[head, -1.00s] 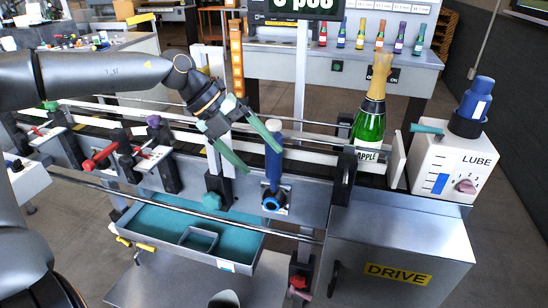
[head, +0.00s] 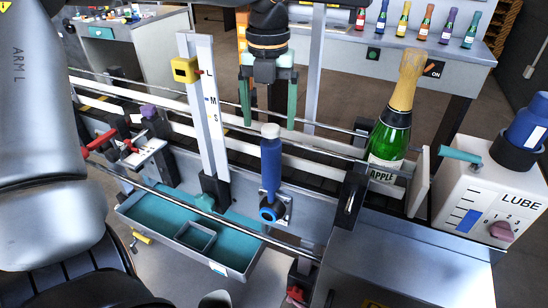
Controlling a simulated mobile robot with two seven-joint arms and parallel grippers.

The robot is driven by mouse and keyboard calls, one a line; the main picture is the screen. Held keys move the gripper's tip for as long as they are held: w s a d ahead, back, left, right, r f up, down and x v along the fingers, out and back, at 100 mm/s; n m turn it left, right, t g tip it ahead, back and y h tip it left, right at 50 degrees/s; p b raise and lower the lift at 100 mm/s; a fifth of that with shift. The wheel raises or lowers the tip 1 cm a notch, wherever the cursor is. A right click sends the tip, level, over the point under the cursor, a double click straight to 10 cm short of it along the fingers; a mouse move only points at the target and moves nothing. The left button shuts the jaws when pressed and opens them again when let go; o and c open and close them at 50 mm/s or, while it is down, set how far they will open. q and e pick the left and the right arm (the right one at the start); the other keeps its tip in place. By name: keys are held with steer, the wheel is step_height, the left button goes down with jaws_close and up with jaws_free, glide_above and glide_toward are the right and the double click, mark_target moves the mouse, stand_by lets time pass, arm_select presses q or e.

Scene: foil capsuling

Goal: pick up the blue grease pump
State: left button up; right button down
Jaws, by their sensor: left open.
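My right gripper is not in view.
A green bottle (head: 391,137) with a gold top stands on the conveyor to the right. The LUBE box (head: 485,205) with a blue canister (head: 526,127) is at far right. A post with a yellow slider (head: 185,70) stands left of the pump. A teal-lined tray (head: 150,206) hangs below.

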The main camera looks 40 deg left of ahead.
mark_target(271, 141)
arm_select(q)
steer(key=f, duration=0.5)
steer(key=f+p, duration=0.1)
steer(key=f, duration=0.2)
steer(key=shift+w+f, duration=0.25)
steer(key=shift+f, duration=0.1)
jaws_close()
stand_by(0.4)
steer(key=shift+r, duration=0.1)
